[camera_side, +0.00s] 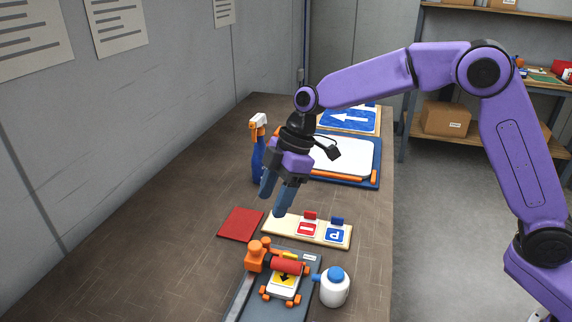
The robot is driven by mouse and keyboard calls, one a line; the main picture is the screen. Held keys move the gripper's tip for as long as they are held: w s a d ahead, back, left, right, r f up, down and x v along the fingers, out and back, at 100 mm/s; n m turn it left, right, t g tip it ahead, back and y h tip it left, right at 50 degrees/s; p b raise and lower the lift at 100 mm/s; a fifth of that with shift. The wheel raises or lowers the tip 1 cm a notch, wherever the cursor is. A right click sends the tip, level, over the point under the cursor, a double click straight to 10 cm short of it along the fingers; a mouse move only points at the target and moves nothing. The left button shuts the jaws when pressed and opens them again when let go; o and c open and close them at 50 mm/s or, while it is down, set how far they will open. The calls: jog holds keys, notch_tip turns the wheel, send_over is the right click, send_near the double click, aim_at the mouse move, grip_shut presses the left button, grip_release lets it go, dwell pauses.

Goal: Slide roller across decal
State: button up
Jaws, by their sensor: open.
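A red roller (287,265) lies across the far end of a white decal (280,293) with a yellow patch and a black arrow. The decal lies between orange corner pieces on a dark grey board (261,307) at the front of the table. An orange part (254,258), which looks like the roller's handle or mount, stands at the roller's left. My gripper (273,204) is open and empty. Its blue fingers point down above the table, beyond the board and apart from the roller. The far side of the roller is hard to make out.
A white bottle (335,291) with a blue cap stands just right of the board. A red square (240,224) and a cream sign rack (280,228) lie behind it. A blue spray bottle (258,155) and a white panel (352,157) are farther back. The table's left side is clear.

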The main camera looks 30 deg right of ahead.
jog(key=v, duration=0.7)
dwell(0.3)
jog(key=s+d+f+m+h, duration=0.1)
jog(key=s+d+f, duration=0.1)
jog(key=s+d, duration=0.5)
jog(key=s+d+f+m+h, duration=0.1)
jog(key=s+d, duration=0.6)
jog(key=s, duration=0.7)
jog(key=s+d+f+m+h, duration=0.2)
jog(key=s+d, duration=0.5)
jog(key=s, duration=0.4)
jog(key=shift+s+f+m, duration=0.3)
jog(key=shift+f+m, duration=0.4)
jog(key=shift+f, duration=0.2)
